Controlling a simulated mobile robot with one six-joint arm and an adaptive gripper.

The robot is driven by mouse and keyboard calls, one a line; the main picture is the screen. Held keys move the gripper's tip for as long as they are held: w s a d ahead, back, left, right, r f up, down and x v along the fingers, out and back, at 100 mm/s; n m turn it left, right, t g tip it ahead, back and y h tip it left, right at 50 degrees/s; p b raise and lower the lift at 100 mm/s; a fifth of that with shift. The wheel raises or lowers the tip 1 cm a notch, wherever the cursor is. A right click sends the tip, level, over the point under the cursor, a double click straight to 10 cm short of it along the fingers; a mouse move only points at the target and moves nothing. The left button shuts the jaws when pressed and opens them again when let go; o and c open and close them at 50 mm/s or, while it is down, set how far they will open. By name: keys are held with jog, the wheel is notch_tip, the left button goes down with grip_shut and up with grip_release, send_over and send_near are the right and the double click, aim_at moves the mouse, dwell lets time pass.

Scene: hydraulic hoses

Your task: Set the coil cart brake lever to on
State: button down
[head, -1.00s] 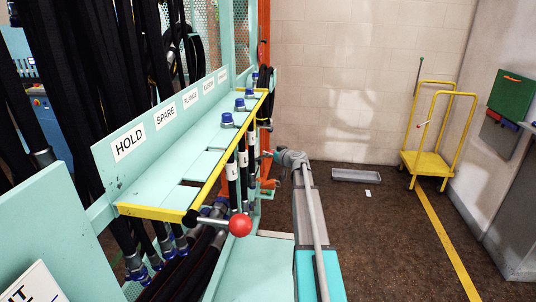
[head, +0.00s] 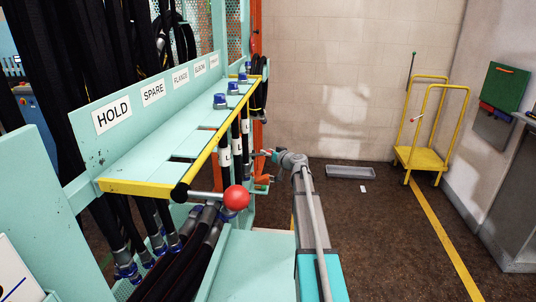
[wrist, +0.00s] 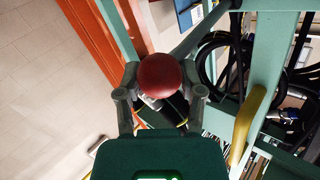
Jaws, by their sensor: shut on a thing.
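A red ball knob (wrist: 160,75) sits between the two fingers of my gripper (wrist: 160,95) in the wrist view. The fingers close on it from both sides. A dark grey rod (wrist: 200,32) runs up and right behind the knob. In the head view my gripper (head: 268,154) is small, beside the far end of the teal rack; what it holds is hard to make out there. A second lever with a red ball (head: 236,197) sticks out from the rack's near corner, apart from my gripper. I cannot tell the brake's on or off marking.
The teal rack (head: 150,160) with a yellow edge holds black hoses on the left. An orange post (wrist: 100,40) stands close to my gripper. A yellow trolley (head: 428,160) and a grey tray (head: 350,172) stand at the back. The brown floor on the right is mostly clear.

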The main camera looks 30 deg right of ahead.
jog(key=shift+s+d+f+b, duration=0.1)
jog(key=shift+d+f+b, duration=0.15)
jog(key=shift+f+b, duration=0.5)
jog(key=shift+s+a+f, duration=0.1)
jog(key=shift+f, duration=0.2)
jog(key=shift+s+a+f+b, duration=0.15)
jog(key=shift+s+b, duration=0.15)
jog(key=shift+b, duration=0.1)
jog(key=shift+c, duration=2.2)
grip_release()
jog(key=shift+o, duration=1)
jog(key=shift+w+f, duration=0.1)
jog(key=shift+f, duration=0.2)
jog(key=shift+w, duration=0.15)
jog(key=shift+w+r, duration=0.1)
jog(key=shift+r, duration=0.05)
jog(key=shift+r, duration=0.1)
